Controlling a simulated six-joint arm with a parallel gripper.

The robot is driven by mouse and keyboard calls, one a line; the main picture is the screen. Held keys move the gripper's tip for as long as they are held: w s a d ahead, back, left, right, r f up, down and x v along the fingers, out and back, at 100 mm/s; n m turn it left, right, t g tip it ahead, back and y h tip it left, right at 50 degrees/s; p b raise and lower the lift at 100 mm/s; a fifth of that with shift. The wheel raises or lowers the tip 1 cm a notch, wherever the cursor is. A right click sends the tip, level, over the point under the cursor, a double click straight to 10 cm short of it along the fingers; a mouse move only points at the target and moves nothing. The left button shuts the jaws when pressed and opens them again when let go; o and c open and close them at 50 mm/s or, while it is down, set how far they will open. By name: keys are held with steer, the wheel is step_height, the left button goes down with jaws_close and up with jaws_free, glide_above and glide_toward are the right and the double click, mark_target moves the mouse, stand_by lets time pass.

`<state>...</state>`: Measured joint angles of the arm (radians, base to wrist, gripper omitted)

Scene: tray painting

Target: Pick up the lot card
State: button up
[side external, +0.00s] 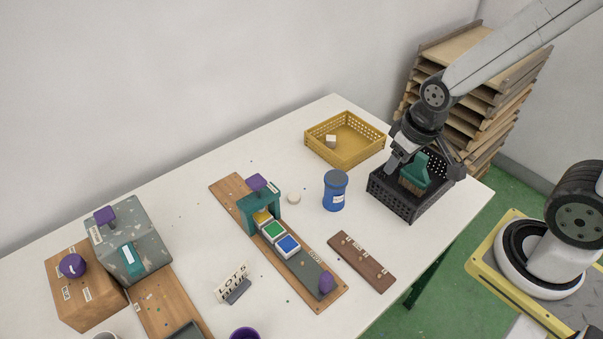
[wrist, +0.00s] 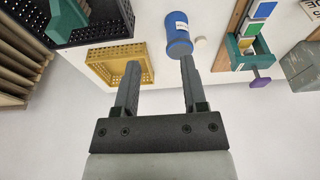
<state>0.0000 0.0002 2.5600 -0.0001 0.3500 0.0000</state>
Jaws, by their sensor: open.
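The lot card (side external: 233,278) is a small white card with dark lettering. It stands tilted in a grey holder near the front of the white table in the side view. A lettered white edge that looks like it shows at the top right corner of the wrist view (wrist: 312,10). My gripper (side external: 424,168) is above the black crate at the table's right end, far to the right of the card. Its two fingers are apart with nothing between them in the wrist view (wrist: 160,63).
The black crate (side external: 378,189) holds a green-handled brush (side external: 415,172). A yellow basket (side external: 318,151), a blue can (side external: 335,192), a brown strip (side external: 361,262) and a wooden board (side external: 225,190) with paint blocks stand between. A purple cup (side external: 244,334) is close to the card.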

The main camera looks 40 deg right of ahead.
steer(key=shift+a, duration=0.1)
stand_by(0.3)
steer(key=m+g+y, duration=0.6)
steer(key=m+y, duration=0.6)
steer(key=m, duration=0.3)
glide_toward(239, 284)
steer(key=r, duration=0.1)
steer(key=s+r, duration=0.1)
steer(key=r, duration=0.1)
steer(key=shift+a, duration=0.15)
steer(key=shift+w+a+f+y, duration=0.3)
steer(key=shift+a+f+y, duration=0.05)
steer(key=shift+a+y, duration=0.25)
steer(key=shift+x, duration=1.25)
steer(key=shift+x, duration=2.65)
